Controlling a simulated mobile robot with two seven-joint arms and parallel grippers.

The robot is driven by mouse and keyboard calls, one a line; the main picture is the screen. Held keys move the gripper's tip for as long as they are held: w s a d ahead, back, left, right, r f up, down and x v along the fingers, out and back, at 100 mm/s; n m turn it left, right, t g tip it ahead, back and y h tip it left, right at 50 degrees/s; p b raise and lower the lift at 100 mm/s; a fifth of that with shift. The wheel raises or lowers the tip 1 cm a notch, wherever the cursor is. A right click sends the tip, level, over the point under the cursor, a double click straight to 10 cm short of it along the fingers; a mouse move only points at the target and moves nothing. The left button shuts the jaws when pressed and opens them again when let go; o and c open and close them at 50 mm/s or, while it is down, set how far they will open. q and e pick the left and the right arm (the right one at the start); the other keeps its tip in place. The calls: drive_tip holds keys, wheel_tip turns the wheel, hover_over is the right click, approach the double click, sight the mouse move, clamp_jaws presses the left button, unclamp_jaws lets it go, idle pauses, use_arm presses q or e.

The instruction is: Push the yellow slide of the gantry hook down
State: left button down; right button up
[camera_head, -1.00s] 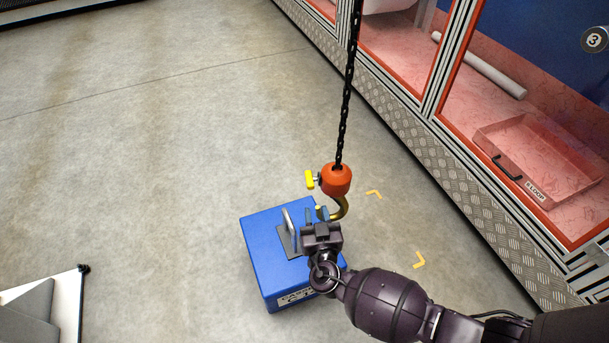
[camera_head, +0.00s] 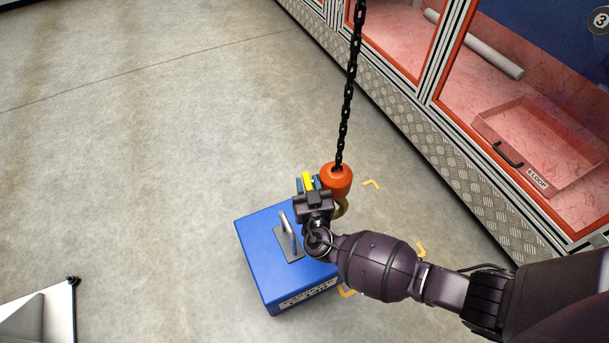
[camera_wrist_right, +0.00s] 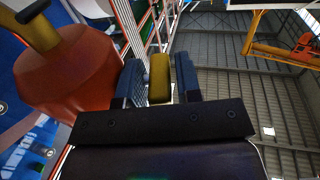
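The yellow slide (camera_head: 307,180) sticks out from the left side of the orange hook block (camera_head: 336,180), which hangs on a black chain (camera_head: 349,90). The gold hook (camera_head: 342,208) below is mostly hidden by my right gripper (camera_head: 307,184). In the right wrist view the yellow slide (camera_wrist_right: 158,78) lies between the two blue fingers of my right gripper (camera_wrist_right: 160,82). The fingers are apart, with a narrow gap showing between the slide and the right finger. The orange block (camera_wrist_right: 75,75) is left of the fingers there. My left gripper is not in view.
A blue box (camera_head: 265,240) with a metal handle (camera_head: 288,228) stands on the floor just below the hook. A cabinet with a red tray (camera_head: 535,150) runs along the right. The concrete floor to the left is open. A white-edged object (camera_head: 40,315) is at lower left.

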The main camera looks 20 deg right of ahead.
clamp_jaws()
drive_tip(key=shift+f, duration=1.6)
unclamp_jaws()
drive_tip(key=shift+f, duration=0.1)
